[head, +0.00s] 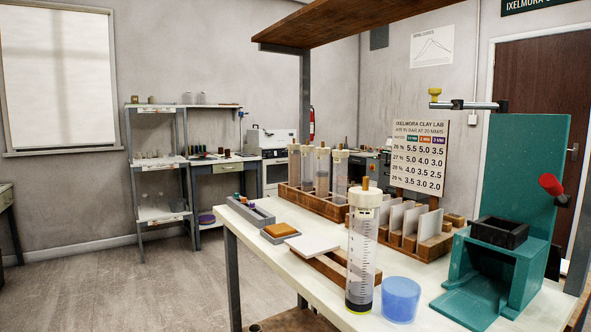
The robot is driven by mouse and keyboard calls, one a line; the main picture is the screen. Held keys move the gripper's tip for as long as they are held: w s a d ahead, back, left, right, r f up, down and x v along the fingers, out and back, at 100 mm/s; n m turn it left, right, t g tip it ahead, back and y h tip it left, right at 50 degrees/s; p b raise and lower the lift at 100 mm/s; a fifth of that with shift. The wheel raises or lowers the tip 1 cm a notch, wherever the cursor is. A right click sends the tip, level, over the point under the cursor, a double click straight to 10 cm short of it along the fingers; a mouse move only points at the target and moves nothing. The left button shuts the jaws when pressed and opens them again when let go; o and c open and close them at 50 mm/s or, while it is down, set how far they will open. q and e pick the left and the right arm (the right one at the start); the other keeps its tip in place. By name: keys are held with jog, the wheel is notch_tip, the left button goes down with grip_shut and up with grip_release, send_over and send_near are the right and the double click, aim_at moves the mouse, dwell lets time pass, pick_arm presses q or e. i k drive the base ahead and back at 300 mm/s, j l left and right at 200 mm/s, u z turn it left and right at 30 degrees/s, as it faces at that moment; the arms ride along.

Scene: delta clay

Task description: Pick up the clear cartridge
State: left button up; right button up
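A clear cartridge (361,252) stands upright near the front of the white-topped table (296,252). It has dark graduation marks, a cream cap with a tan plug on top, and a dark band at its base. More cartridges with cream caps stand in a wooden rack (318,204) behind it; some look filled with grey-brown material, and the rightmost one (340,177) looks clearer. Neither of my grippers is in view.
A blue translucent cup (400,300) stands just right of the front cartridge. A green press stand (515,240) with a red knob is at the right. A white tile (312,245) lies left of the cartridge. A wooden shelf (365,22) hangs above the table.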

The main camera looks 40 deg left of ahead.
aim_at(294, 155)
jog(key=i+j, duration=0.2)
jog(key=j, duration=0.15)
jog(key=i+j, duration=0.2)
jog(key=j, duration=0.15)
jog(key=i+j, duration=0.25)
jog(key=j, duration=0.15)
jog(key=i+j, duration=0.2)
jog(key=j, duration=0.15)
jog(key=i+j, duration=0.2)
jog(key=j, duration=0.15)
